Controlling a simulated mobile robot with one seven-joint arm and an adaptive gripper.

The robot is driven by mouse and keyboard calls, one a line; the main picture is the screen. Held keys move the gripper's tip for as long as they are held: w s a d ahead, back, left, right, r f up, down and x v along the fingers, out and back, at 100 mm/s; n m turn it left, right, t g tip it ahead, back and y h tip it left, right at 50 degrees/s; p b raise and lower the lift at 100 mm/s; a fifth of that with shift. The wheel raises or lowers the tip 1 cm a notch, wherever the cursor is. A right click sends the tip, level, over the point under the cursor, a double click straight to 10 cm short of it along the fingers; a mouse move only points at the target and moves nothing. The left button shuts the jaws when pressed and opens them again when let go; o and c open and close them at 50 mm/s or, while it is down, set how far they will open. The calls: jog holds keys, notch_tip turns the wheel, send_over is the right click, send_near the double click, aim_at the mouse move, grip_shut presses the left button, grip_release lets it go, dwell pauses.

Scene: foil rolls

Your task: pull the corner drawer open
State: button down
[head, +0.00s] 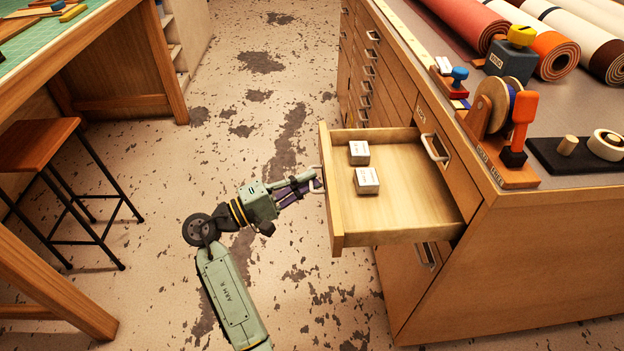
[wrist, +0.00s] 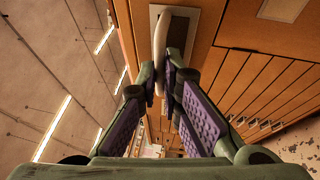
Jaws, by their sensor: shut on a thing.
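The corner drawer (head: 405,205) is pulled well out of the wooden cabinet (head: 480,250) at its near corner. Two small white labelled boxes, one farther back (head: 359,152) and one nearer (head: 367,181), lie inside it. My gripper (head: 317,184) is at the outer side of the drawer front (head: 332,190), shut on the pale drawer handle. In the wrist view, the handle (wrist: 161,45) runs between the purple-padded fingers (wrist: 168,80). In the head view, the fingers partly hide the handle.
Foil rolls (head: 470,22), a tape dispenser (head: 495,110) and a black mat (head: 575,155) sit on the cabinet top. A stool (head: 40,145) and a workbench (head: 110,50) stand at left. The floor (head: 150,200) between is clear.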

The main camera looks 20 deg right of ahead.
jog(key=c, duration=1.8)
grip_release()
jog(key=shift+o, duration=0.2)
jog(key=v, duration=1.2)
